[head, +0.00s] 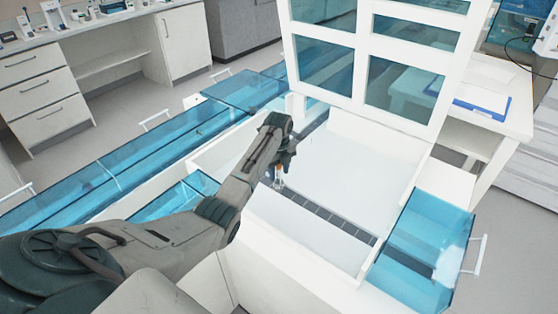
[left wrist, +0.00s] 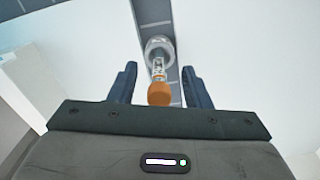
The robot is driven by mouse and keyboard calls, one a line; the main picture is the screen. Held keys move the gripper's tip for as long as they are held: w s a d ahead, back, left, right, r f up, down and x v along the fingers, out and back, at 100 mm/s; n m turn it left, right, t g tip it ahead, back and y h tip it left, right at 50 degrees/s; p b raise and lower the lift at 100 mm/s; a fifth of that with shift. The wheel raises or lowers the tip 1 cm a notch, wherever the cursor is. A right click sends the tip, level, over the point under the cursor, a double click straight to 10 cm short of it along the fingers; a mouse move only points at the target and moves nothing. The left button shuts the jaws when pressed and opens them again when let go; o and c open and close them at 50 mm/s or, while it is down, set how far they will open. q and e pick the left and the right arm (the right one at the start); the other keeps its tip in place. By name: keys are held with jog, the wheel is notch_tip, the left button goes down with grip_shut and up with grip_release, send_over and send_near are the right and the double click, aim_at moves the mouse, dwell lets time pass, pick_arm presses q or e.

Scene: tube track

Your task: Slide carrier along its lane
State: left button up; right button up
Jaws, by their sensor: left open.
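The carrier (left wrist: 153,44) is a clear round puck holding an upright tube (left wrist: 158,68) with an orange cap (left wrist: 160,94). It sits on the dark grey segmented lane (head: 335,218), which also shows in the left wrist view (left wrist: 154,11). In the head view the tube (head: 279,175) shows small just below my left gripper (head: 284,161). My left gripper is open, and in the left wrist view its fingers (left wrist: 159,68) lie on either side of the tube, apart from it. I cannot tell the exact height gap. My right gripper is not in view.
White panels (head: 365,165) flank the lane. A white frame with blue windows (head: 405,85) stands raised behind it. A blue clear cover with a handle (head: 425,245) is at right, and long blue covers (head: 120,170) run at left. The lane toward the lower right looks clear.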

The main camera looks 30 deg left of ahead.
pick_arm(q)
jog(key=shift+f, duration=0.4)
grip_shut()
jog(key=shift+s+d+p, duration=0.15)
jog(key=shift+d+p, duration=0.85)
jog(key=shift+d, duration=0.4)
jog(key=shift+s+d+p, duration=0.15)
jog(key=shift+d+p, duration=0.7)
jog(key=shift+d, duration=0.65)
jog(key=shift+s+d+p, duration=0.1)
jog(key=shift+d+p, duration=0.75)
jog(key=shift+d, duration=0.65)
jog(key=shift+s+d+p, duration=0.2)
jog(key=shift+d+p, duration=1)
jog(key=shift+d, duration=1.6)
jog(key=shift+s+d+p, duration=0.15)
jog(key=shift+d+p, duration=0.35)
jog(key=shift+d, duration=0.95)
jog(key=shift+s+d+p, duration=0.1)
jog(key=shift+d+p, duration=0.35)
jog(key=shift+d, duration=1)
